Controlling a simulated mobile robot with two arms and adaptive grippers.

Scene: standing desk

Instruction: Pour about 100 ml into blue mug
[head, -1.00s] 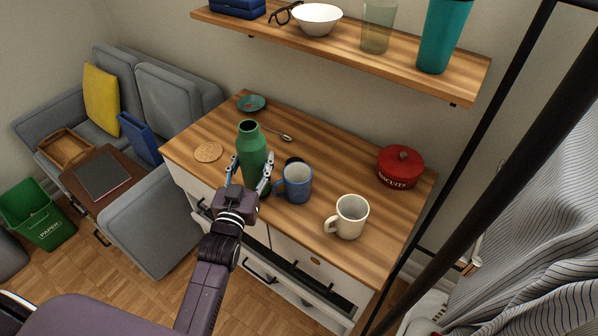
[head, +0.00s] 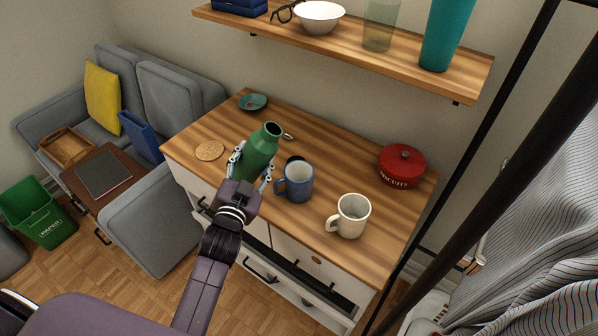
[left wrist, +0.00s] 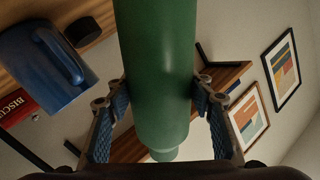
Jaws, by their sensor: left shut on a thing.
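A green bottle (head: 257,152) is held by my left gripper (head: 250,176) over the desk, its open mouth tilted up and to the right, toward the mug. In the left wrist view the bottle (left wrist: 158,70) stands between the two blue-padded fingers of the gripper (left wrist: 160,110). The blue mug (head: 298,184) stands upright on the desk just right of the bottle, its handle toward the gripper. It also shows in the left wrist view (left wrist: 40,70). No liquid stream is visible. My right gripper is not in view.
A white mug (head: 352,217) stands right of the blue mug. A red biscuit tin (head: 402,166), a cork coaster (head: 209,150), a green dish (head: 253,102) and a dark round lid (head: 295,159) are on the desk. A wooden shelf (head: 345,46) hangs above the back.

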